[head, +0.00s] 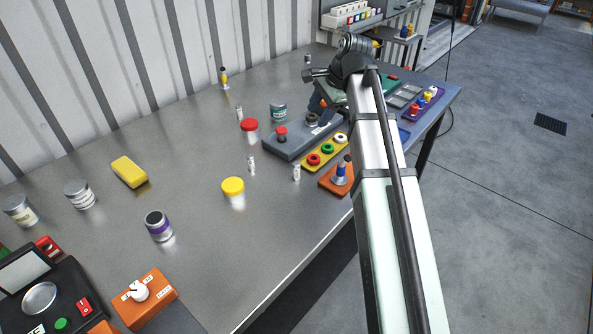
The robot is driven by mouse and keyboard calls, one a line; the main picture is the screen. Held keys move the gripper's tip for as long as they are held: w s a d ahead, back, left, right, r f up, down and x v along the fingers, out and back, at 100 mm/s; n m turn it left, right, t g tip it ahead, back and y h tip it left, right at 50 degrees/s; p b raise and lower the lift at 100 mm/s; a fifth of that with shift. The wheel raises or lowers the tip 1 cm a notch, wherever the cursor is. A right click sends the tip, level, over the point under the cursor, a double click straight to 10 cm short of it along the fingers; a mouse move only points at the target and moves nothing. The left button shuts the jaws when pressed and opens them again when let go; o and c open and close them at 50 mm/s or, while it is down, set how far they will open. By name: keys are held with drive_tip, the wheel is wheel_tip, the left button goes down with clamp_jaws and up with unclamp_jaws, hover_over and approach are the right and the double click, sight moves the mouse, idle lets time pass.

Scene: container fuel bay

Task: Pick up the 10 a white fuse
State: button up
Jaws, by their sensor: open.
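Several small pale cylinders that look like fuses stand on the grey metal bench (200,130). One white cylinder (251,163) stands mid-bench, between the red-lidded and yellow-lidded jars. A second white cylinder (296,172) stands to its right, near the front edge and left of an orange block. A third pale cylinder (239,113) stands farther back. Their markings are too small to read, so I cannot tell which is 10 A. My arm reaches up the right side over the bench edge. I cannot make out my gripper's fingers; the arm's far end hides that area.
A grey device (290,148), a yellow holder (316,160) and an orange block (334,183) lie right. A yellow sponge (129,171) lies left.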

sight(297, 163)
drive_tip(key=s+a+f+m+h, duration=0.1)
drive_tip(key=s+a, duration=0.1)
drive_tip(key=s, duration=0.1)
drive_tip(key=s+a+f+m+g+h, duration=0.1)
drive_tip(key=s+a+m, duration=0.1)
drive_tip(key=s+a+f+m+g+h, duration=0.1)
drive_tip(key=s+a+m, duration=0.1)
drive_tip(key=s, duration=0.1)
drive_tip(key=shift+s+a+f, duration=0.25)
drive_tip(key=shift+s+a, duration=0.1)
drive_tip(key=shift+s+a+f+m+g+h, duration=0.2)
drive_tip(key=shift+s+m+g+h, duration=0.15)
drive_tip(key=shift+m, duration=0.25)
drive_tip(key=shift+f, duration=3.6)
clamp_jaws()
